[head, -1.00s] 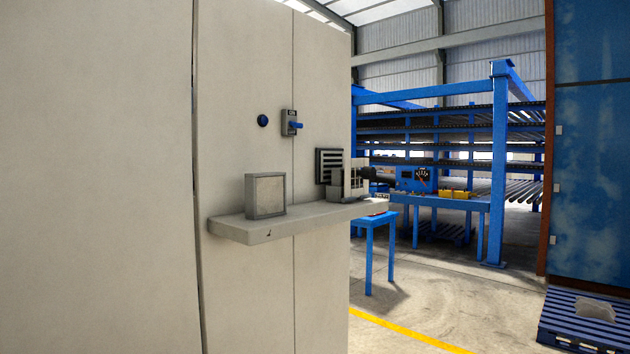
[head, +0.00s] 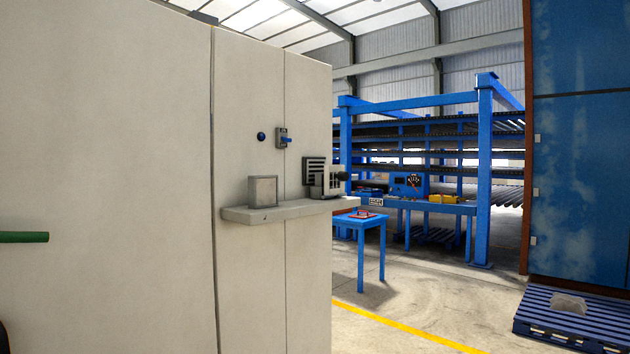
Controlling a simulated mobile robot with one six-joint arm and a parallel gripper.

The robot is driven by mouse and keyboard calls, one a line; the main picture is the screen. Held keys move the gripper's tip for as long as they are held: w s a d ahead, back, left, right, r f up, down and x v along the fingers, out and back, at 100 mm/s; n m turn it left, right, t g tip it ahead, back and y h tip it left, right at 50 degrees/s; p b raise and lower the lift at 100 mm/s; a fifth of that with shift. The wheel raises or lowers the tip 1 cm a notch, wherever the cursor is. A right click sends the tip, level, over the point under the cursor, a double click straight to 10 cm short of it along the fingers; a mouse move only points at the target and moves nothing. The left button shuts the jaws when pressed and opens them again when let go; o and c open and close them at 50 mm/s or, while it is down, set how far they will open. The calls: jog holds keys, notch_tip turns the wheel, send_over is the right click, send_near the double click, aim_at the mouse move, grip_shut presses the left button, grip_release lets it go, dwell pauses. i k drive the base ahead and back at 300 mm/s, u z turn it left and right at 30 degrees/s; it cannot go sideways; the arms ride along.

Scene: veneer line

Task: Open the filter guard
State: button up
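A dark louvered grille (head: 312,168) sits on the front of the beige cabinet (head: 255,90), above the right part of a shelf. A grey slatted piece (head: 329,181) with a dark round knob (head: 342,175) stands out beside it, over the shelf's right end. I cannot tell for sure which of these is the filter guard, or whether it is open or shut; they are small and overlap. My gripper is not in view.
The pale shelf (head: 270,214) juts from the cabinet and carries a grey box (head: 263,190). A blue rotary switch (head: 283,139) is above. A green bar (head: 25,237) shows at left. A blue table (head: 361,221) and pallet (head: 560,325) stand right, with open floor between.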

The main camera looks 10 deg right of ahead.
aim_at(343, 176)
jog(key=z, duration=0.85)
jog(key=i, duration=1.85)
jog(key=u, duration=0.35)
